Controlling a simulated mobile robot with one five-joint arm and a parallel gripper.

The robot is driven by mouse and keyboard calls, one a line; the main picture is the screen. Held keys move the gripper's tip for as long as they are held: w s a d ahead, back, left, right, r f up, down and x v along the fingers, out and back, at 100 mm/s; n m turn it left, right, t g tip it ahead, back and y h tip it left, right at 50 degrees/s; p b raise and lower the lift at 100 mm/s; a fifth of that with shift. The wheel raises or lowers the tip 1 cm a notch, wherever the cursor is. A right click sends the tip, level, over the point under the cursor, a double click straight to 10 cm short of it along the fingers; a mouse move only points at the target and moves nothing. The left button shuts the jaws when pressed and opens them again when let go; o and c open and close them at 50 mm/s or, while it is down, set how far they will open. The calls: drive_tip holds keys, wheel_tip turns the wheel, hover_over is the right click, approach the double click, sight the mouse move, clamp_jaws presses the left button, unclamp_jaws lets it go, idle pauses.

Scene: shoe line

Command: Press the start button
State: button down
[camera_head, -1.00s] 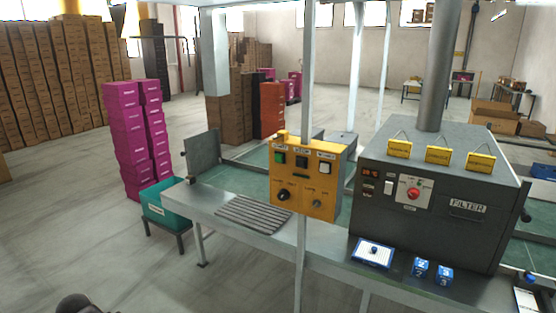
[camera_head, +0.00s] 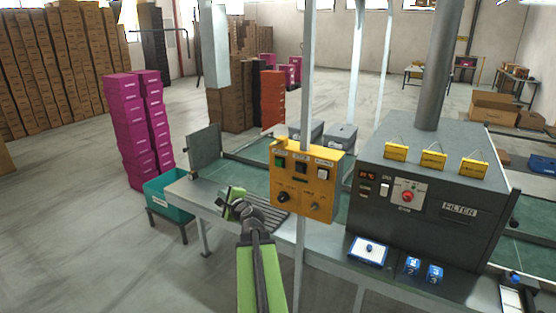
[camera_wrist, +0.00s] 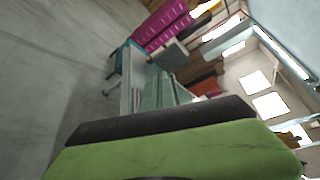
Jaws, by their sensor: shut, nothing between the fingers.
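A yellow control box (camera_head: 318,196) hangs on a post above the metal bench in the head view. It has a green button (camera_head: 280,161) at upper left, a black one (camera_head: 301,168) in the middle, a white one (camera_head: 322,174) at upper right and knobs below. Its labels are too small to read, so I cannot tell which is start. My green and black gripper (camera_head: 232,194) is left of the box, over the ribbed part of the bench, apart from the box. It is shut and empty. The wrist view does not show the box; my own green and black part fills its bottom.
A grey filter machine (camera_head: 460,211) with a red knob stands right of the box. A blue-framed tray (camera_head: 384,248) and small blue cubes (camera_head: 412,265) lie before it. A teal bin (camera_head: 160,198) and pink boxes (camera_head: 125,130) stand left. The left floor is clear.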

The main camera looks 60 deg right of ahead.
sight(279, 163)
drive_tip(key=s+d+r+m+g+h, duration=0.1)
drive_tip(key=s+d+r+m+h, duration=0.1)
drive_tip(key=s+d, duration=0.3)
drive_tip(key=s+d+r+m+h+p, duration=0.1)
drive_tip(key=s+d+r+m+h, duration=0.1)
drive_tip(key=s+d+m+h, duration=0.1)
drive_tip(key=s+d+m, duration=0.1)
drive_tip(key=s+d, duration=0.1)
drive_tip(key=shift+s+d+r+m+g, duration=0.25)
drive_tip(key=shift+d+r+m+g, duration=0.1)
drive_tip(key=shift+m+g, duration=0.05)
drive_tip(key=shift+d, duration=0.15)
drive_tip(key=d, duration=0.8)
drive_tip(key=shift+d, duration=0.25)
idle(1.0)
drive_tip(key=shift+d, duration=0.45)
